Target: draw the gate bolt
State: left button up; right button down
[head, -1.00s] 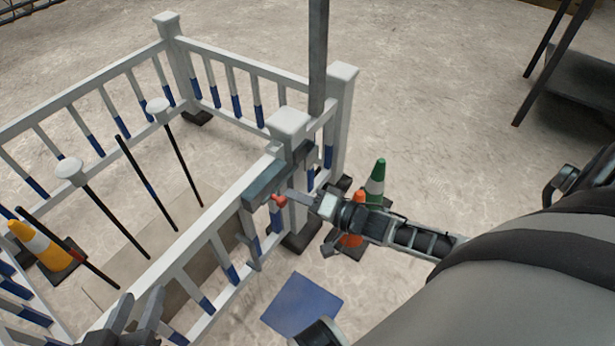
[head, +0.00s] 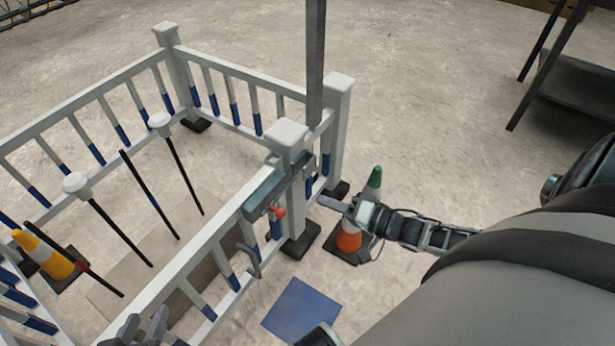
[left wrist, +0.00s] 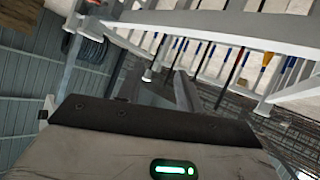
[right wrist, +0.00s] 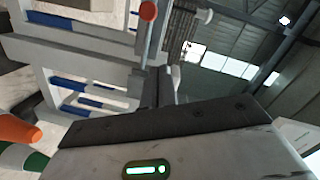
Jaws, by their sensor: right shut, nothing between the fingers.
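The gate bolt (head: 264,196) is a grey bar mounted across the top of the white gate, beside a white capped post (head: 287,155). Its red knob (head: 278,211) hangs on the near side and also shows in the right wrist view (right wrist: 148,10). My right gripper (head: 326,202) is shut and empty, to the right of the knob and apart from it. In the right wrist view its fingers (right wrist: 160,88) point toward the gate, below the knob. My left gripper (head: 143,328) is open and empty near the gate rail, low at the left; its fingers show apart (left wrist: 163,90).
White railings with blue-banded bars (head: 226,80) enclose several capped rods. An orange, white and green cone (head: 349,237) stands under my right gripper. A blue floor plate (head: 302,309) lies before the gate. A grey upright (head: 316,60) rises behind the post. A dark table stands at upper right.

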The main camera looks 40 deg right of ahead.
pick_arm(q)
jog(key=shift+a+f+g, duration=0.1)
jog(key=shift+f+g, duration=0.2)
jog(key=shift+f, duration=0.1)
pick_arm(e)
jog(key=v, duration=0.3)
jog(key=shift+s+d+r, duration=0.1)
jog(key=shift+s+d, duration=0.1)
jog(key=shift+s, duration=0.15)
